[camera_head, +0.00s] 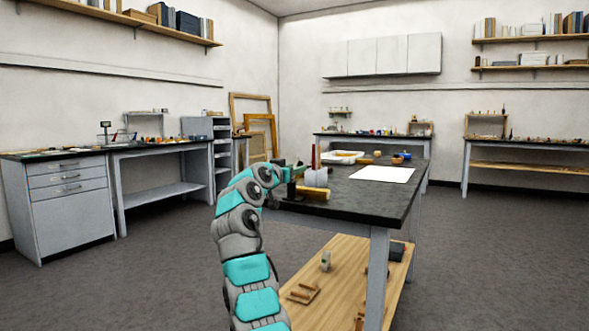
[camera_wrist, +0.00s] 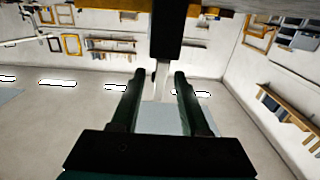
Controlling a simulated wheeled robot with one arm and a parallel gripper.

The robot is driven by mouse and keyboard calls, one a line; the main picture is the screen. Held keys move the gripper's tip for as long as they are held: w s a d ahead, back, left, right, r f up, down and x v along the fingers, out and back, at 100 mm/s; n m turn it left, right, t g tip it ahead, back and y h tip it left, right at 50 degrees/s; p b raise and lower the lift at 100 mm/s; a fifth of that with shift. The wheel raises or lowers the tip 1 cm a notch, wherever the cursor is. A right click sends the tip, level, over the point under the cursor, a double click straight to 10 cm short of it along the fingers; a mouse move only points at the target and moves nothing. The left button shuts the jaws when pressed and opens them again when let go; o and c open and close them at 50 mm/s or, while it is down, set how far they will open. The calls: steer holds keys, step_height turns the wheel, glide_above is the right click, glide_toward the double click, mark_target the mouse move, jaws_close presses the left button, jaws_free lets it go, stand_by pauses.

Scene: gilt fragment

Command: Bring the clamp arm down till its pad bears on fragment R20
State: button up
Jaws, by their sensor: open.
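My gripper (camera_wrist: 159,76) is open in the wrist view, its two dark fingers apart. A dark bar (camera_wrist: 167,32) comes down from the top of that view to just beyond the fingertips; I cannot tell whether it is the clamp arm, or whether it touches the fingers. In the head view my arm reaches to the near left corner of the dark-topped workbench (camera_head: 366,200). Beside its end are a red upright piece (camera_head: 314,158), a pale rounded piece (camera_head: 317,178) and a yellowish strip (camera_head: 312,193). The pad and fragment R20 cannot be made out.
A white sheet (camera_head: 382,174), a white tray (camera_head: 343,157) and small pots (camera_head: 398,158) are on the workbench. Its wooden lower shelf (camera_head: 340,285) holds several small items. Grey floor (camera_head: 480,250) is open to the right. Benches and cabinets line the walls.

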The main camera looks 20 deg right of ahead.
steer(key=shift+c, duration=0.3)
jaws_close()
stand_by(1.1)
